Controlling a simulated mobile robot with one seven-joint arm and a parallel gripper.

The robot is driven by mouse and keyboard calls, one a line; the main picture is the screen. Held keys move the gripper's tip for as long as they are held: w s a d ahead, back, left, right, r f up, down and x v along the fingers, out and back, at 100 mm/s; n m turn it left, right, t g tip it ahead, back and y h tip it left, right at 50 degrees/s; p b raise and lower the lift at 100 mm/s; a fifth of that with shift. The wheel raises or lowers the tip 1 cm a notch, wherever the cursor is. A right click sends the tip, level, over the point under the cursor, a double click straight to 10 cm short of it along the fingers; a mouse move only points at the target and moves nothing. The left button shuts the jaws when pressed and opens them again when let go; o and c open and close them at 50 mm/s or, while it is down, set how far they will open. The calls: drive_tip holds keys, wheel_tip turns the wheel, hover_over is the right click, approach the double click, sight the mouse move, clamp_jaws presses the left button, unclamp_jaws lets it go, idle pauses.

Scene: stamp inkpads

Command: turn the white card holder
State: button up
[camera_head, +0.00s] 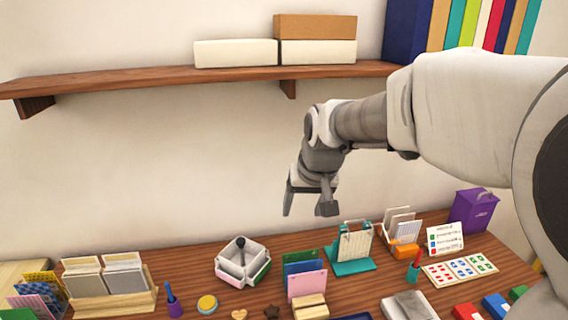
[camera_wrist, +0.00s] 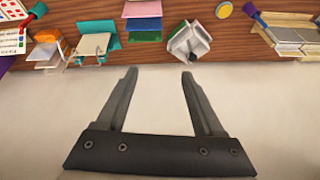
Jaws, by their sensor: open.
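A white holder (camera_head: 238,272) with divided compartments and a dark knob on top stands on the desk, left of centre in the head view. Its lower faces show green and pink patches. It also shows near the top of the wrist view (camera_wrist: 188,42), beyond the right fingertip. My gripper (camera_head: 307,207) is open and empty, pointing down in the air above the back of the desk. It is above and to the right of the holder in the head view, clear of it. The wrist view shows both fingers (camera_wrist: 160,75) apart with nothing between them.
Coloured cards in a stand (camera_head: 305,277), a teal stand (camera_head: 352,266) and a wooden card box (camera_head: 115,302) flank the holder. A yellow round pad (camera_head: 207,304) lies in front. A wooden shelf (camera_head: 150,79) runs along the wall above.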

drive_tip(key=w+a+f+p, duration=0.3)
drive_tip(key=w+a, duration=0.4)
drive_tip(key=a, duration=0.1)
drive_tip(key=n+p, duration=0.2)
approach(241, 240)
drive_tip(key=x, duration=0.8)
drive_tip(key=shift+a, duration=0.1)
clamp_jaws()
idle(0.9)
